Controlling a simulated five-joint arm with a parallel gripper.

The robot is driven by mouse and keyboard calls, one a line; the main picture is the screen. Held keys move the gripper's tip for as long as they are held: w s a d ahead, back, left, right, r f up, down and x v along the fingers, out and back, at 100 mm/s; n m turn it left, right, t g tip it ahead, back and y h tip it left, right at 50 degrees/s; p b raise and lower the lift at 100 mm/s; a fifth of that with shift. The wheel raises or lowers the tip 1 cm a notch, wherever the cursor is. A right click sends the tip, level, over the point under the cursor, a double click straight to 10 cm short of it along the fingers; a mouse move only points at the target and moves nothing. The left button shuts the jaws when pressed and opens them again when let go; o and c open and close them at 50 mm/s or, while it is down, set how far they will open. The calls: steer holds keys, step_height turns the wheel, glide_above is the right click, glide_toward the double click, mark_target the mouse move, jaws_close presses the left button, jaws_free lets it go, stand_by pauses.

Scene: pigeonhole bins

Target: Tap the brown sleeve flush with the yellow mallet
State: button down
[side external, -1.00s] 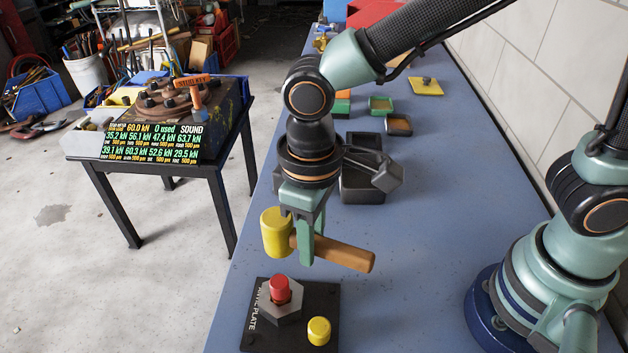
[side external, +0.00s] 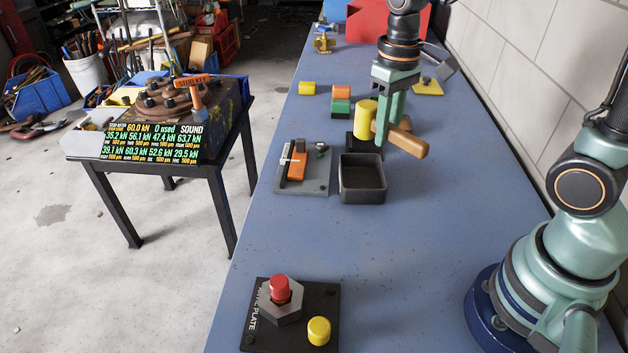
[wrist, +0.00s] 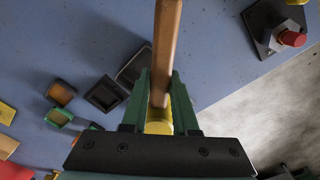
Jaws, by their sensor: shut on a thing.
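My gripper (side external: 388,122) is shut on the yellow mallet (side external: 366,119), gripping it where head and handle meet. The brown wooden handle (side external: 408,143) points right and toward the camera. In the wrist view the handle (wrist: 166,45) runs up between the fingers (wrist: 160,80), with the yellow head (wrist: 158,122) low between them. The mallet is above the bins at the back of the bench. The drive plate (side external: 262,335) is at the front, well away from the mallet; a red cylinder (side external: 280,287) stands in its grey hex block (side external: 283,312). I cannot pick out a brown sleeve.
A dark open bin (side external: 362,184) and a grey plate with an orange block (side external: 297,167) stand mid-bench. A yellow knob (side external: 319,330) sits on the drive plate. A side table holds a display board (side external: 150,143). The bench between bins and drive plate is clear.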

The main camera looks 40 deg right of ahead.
steer(key=shift+a, duration=0.1)
steer(key=s+a+n, duration=0.3)
steer(key=s+a, duration=0.2)
steer(key=a, duration=0.8)
steer(key=s+a+n, duration=0.3)
steer(key=s+a, duration=0.2)
steer(key=a, duration=0.8)
steer(key=shift+d+f, duration=0.15)
steer(key=shift+f, duration=1.9)
step_height(320, 180, down, 5)
step_height(320, 180, up, 5)
